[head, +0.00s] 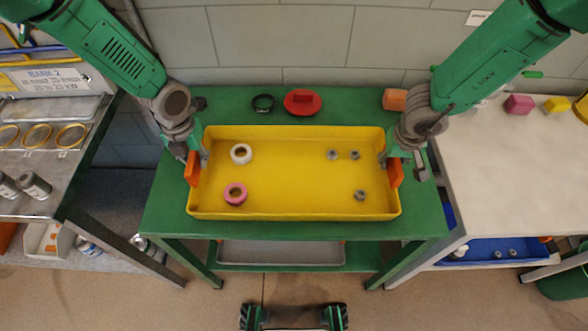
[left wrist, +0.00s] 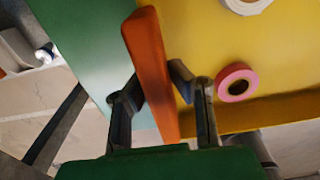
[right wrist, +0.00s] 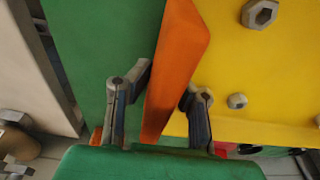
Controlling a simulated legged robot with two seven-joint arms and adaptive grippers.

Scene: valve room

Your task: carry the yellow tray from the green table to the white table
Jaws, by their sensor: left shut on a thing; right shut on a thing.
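The yellow tray (head: 290,180) is at the green table (head: 160,205), with an orange handle on each end. My left gripper (head: 197,160) is shut on the left orange handle (left wrist: 152,75). My right gripper (head: 392,158) is shut on the right orange handle (right wrist: 172,75). In the tray are a white ring (head: 241,153), a pink ring (head: 235,193) and several grey nuts (head: 360,195). The white table (head: 500,150) stands to the right. I cannot tell whether the tray touches the green tabletop.
A pink block (head: 519,103) and a yellow block (head: 556,104) sit at the white table's back. A grey bench (head: 50,195) stands left. The white table's middle looks clear.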

